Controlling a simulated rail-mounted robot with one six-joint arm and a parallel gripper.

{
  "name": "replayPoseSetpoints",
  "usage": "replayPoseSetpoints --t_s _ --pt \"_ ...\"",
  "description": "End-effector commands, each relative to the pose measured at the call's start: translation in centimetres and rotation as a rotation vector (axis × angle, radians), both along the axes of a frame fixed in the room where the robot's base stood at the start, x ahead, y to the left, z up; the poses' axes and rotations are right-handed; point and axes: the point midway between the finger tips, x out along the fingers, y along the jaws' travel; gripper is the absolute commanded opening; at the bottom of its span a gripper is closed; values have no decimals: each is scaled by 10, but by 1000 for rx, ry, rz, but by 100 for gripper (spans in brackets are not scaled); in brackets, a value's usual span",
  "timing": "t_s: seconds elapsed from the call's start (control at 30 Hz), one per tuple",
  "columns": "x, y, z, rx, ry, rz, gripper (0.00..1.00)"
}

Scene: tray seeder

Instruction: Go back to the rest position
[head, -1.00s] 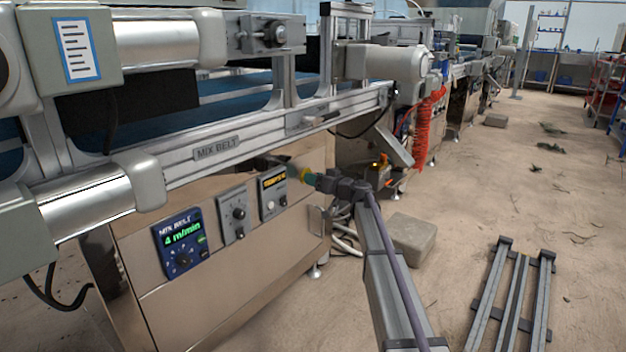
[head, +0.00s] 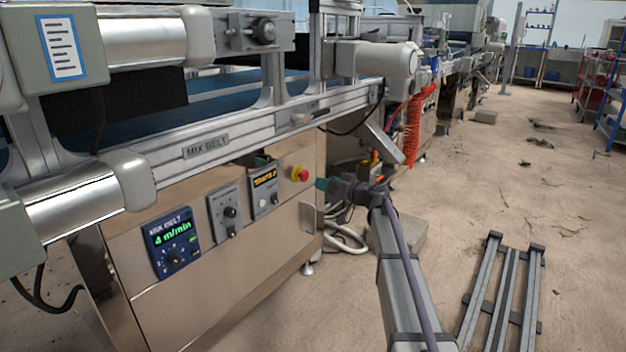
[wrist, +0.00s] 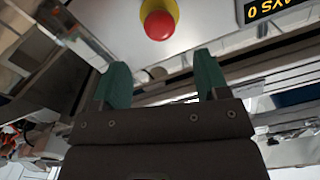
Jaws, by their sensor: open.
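My gripper (wrist: 160,85) is open in the wrist view, its two green fingers apart with nothing between them. In the head view my gripper (head: 322,184) is right of the red emergency button (head: 302,174) on its yellow base and apart from it. The red button also shows in the wrist view (wrist: 159,25), ahead of the fingertips. My arm reaches up from the bottom of the head view to the gripper, beside the machine's steel cabinet (head: 240,285).
The cabinet front carries the blue mix belt speed panel (head: 172,242) reading 4 m/min, a grey knob box (head: 226,211) and a small display box (head: 265,188). A coiled red hose (head: 412,130) hangs behind. Metal rails (head: 505,290) lie on the floor at right; open floor lies beyond.

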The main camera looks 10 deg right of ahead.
Motion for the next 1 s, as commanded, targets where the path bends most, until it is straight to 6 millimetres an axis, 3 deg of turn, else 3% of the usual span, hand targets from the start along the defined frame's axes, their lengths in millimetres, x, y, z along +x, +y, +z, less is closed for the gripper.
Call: replayPoseSetpoints --t_s 0.13,0.47,0.6,0.67,0.77,0.8,0.9,1.0 --pt "-15 -13 0 0 0 0 68" --pt "-16 -16 0 6 5 0 68" --pt "-26 -8 -11 69 155 46 68" --pt "-58 2 -34 40 326 79 68" --pt "-136 26 -60 -76 663 86 68" --pt "-172 36 -66 -139 801 65 68" --pt "-260 47 -70 -315 1102 -51 68" --pt "-341 47 -56 -493 1303 -209 68"
